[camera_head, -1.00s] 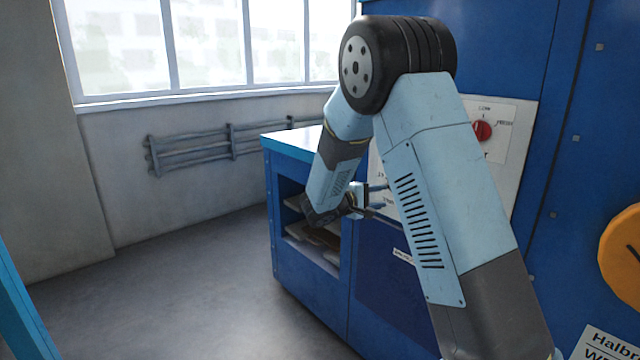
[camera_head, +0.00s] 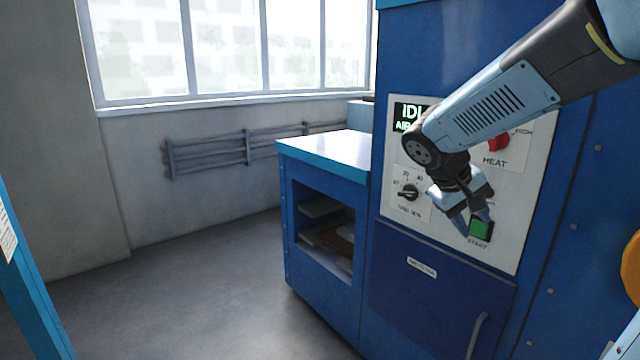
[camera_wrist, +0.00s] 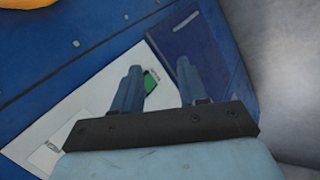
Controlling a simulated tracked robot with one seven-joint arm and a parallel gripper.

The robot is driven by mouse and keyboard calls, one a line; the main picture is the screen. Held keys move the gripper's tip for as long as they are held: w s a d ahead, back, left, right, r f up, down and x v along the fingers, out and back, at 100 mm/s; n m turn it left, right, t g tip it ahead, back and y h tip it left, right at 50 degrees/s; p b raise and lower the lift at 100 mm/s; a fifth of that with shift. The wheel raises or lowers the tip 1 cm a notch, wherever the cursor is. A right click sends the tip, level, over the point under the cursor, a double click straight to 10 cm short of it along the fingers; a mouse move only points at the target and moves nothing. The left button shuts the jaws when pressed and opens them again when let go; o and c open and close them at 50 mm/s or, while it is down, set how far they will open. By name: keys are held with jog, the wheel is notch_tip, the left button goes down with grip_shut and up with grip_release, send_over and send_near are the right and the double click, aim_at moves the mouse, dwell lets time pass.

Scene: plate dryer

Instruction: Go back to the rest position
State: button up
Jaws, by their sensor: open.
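My gripper (camera_head: 476,224) is in front of the white control panel (camera_head: 510,245) of the blue dryer, close to the green start button (camera_head: 481,229). In the wrist view my gripper (camera_wrist: 158,76) has its two fingers apart with nothing between them. The green button (camera_wrist: 151,82) shows just beside one finger there. I cannot tell whether the finger touches the panel. My arm comes in from the upper right and covers part of the display and the heat dial.
A dark blue door (camera_head: 430,285) with a handle is below the panel. Left of it stands a blue cabinet (camera_head: 323,182) with an open shelf holding plates or boards. Pipes (camera_head: 245,148) run along the wall under the window. The grey floor at left is clear.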

jog(key=s+a+r+m+t+y, duration=0.1)
jog(key=s+a+y, duration=0.2)
jog(key=s, duration=0.4)
jog(key=s+a+r+m+t+y, duration=0.1)
jog(key=s+a+r+t+y, duration=0.1)
jog(key=s, duration=0.5)
jog(key=shift+s+a+t+y, duration=0.3)
jog(key=shift+a+y, duration=0.45)
jog(key=shift+y, duration=0.15)
jog(key=shift+d, duration=0.1)
